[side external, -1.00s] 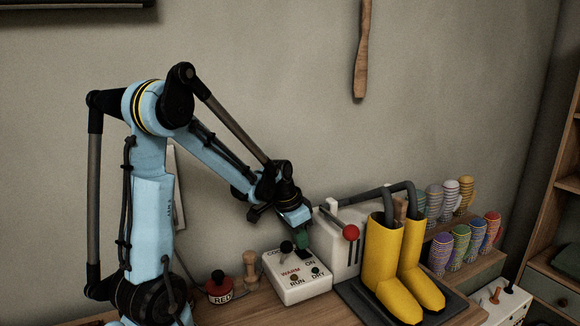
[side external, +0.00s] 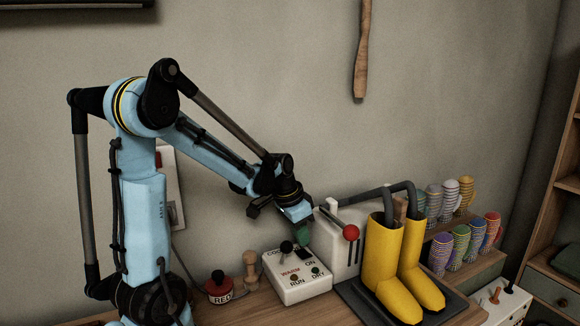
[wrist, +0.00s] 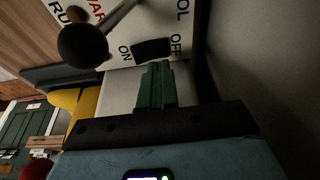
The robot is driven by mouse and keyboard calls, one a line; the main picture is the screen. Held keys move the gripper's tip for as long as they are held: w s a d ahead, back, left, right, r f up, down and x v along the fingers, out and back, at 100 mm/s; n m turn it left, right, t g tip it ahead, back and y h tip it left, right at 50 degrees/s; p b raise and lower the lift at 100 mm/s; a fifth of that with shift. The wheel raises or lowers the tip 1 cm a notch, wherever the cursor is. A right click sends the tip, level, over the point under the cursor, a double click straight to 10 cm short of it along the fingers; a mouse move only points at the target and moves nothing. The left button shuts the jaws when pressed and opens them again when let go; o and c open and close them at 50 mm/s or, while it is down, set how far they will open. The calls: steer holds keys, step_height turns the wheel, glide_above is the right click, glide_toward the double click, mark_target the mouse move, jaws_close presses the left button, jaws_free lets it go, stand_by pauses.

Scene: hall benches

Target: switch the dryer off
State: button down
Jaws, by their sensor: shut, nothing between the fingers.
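The dryer's white control box (side external: 297,290) sits on the bench, with a black-knobbed lever (side external: 286,247), COOL, WARM, RUN, DRY and ON labels, and two small lamps. In the wrist view a black rocker switch (wrist: 152,48) lies between ON and OFF; its tilt is unclear. My gripper (side external: 303,238) is over the box's back part, green fingers shut and empty. In the wrist view my gripper (wrist: 155,68) points at the rocker's edge; whether it touches is unclear. The white dryer body (side external: 340,250) stands right of the box, with a red-ball lever (side external: 351,232).
Yellow boots (side external: 383,255) on a dark tray (side external: 360,310) stand right of the dryer, with grey hoses (side external: 375,195) above. A red-labelled round button (side external: 219,290) and a wooden peg (side external: 251,268) are left of the box. Cups (side external: 461,245) stand at right.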

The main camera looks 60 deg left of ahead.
steer(key=a+v, duration=0.2)
steer(key=v, duration=0.6)
steer(key=shift+r, duration=0.15)
steer(key=shift+s+d, duration=0.1)
steer(key=s+d+f+t, duration=0.1)
steer(key=s+d+t, duration=0.1)
steer(key=d, duration=1.7)
steer(key=shift+d+f+t, duration=0.35)
steer(key=shift+d+t, duration=0.05)
steer(key=shift+t, duration=0.5)
